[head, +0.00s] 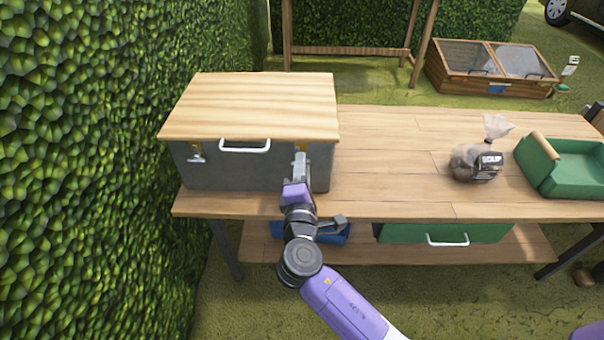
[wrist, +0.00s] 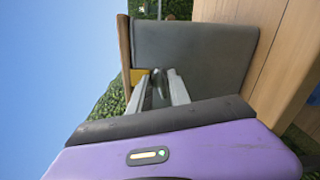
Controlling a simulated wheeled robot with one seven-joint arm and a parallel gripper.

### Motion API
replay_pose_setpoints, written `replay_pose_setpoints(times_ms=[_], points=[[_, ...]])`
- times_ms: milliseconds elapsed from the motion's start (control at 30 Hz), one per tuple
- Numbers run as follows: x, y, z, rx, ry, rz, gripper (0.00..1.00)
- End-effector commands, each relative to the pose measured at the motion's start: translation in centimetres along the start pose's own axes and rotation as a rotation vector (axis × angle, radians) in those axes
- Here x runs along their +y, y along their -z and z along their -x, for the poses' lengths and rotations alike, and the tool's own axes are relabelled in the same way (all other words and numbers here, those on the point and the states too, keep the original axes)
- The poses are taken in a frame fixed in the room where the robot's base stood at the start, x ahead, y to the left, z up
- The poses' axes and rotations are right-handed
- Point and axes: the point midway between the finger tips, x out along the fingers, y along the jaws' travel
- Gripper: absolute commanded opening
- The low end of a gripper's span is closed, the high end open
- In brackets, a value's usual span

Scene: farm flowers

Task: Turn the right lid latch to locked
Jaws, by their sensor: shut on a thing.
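A grey metal box (head: 235,172) with a wooden lid (head: 255,105) and a white front handle (head: 245,146) stands on the left of the workbench. The lid is down. My gripper (head: 300,160) is at the right part of the box front and hides the right latch in the head view. In the sideways wrist view, the gripper fingers (wrist: 160,88) are shut on the right lid latch (wrist: 157,78), a grey lever beside a yellow plate (wrist: 138,76). The right latch's exact angle is hard to tell.
A tall hedge (head: 90,150) rises close on the left. A blue object (head: 335,235) and a green drawer (head: 450,233) are below. The bench middle is clear.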

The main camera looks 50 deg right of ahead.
Motion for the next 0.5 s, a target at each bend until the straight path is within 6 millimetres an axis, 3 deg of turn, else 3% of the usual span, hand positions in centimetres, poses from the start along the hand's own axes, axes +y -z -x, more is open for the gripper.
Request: replay_pose_setpoints(times_ms=[500], points=[[-0.33,0.03,0.03,-0.001,0.002,-0.248,0.0]])
